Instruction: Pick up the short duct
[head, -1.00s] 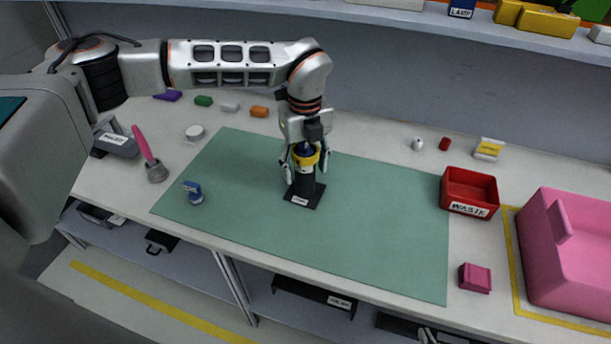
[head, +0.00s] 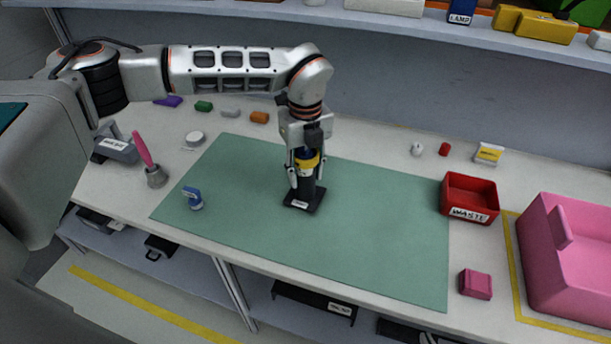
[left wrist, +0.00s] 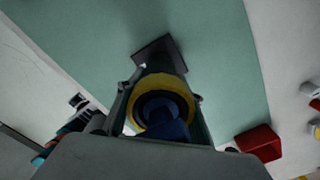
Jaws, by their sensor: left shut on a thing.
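A dark upright cylinder with a yellow band (head: 309,163) and a blue top stands on a square black base (head: 304,202) on the green mat (head: 390,240). My left gripper (head: 307,176) points down and is shut on this banded piece, one finger on each side. In the left wrist view the yellow ring (left wrist: 178,87) and the blue part (left wrist: 168,128) sit between the fingers, with the black base beyond. I cannot tell which of these stacked parts is the short duct. Only a sliver of what may be my right gripper (head: 425,338) shows at the bottom edge.
A blue piece (head: 193,198) is on the mat's left. A pink-handled brush (head: 147,158) stands left of it. A red waste bin (head: 469,198), a pink block (head: 475,284) and a large pink bin (head: 565,255) are at the right. The mat's right half is clear.

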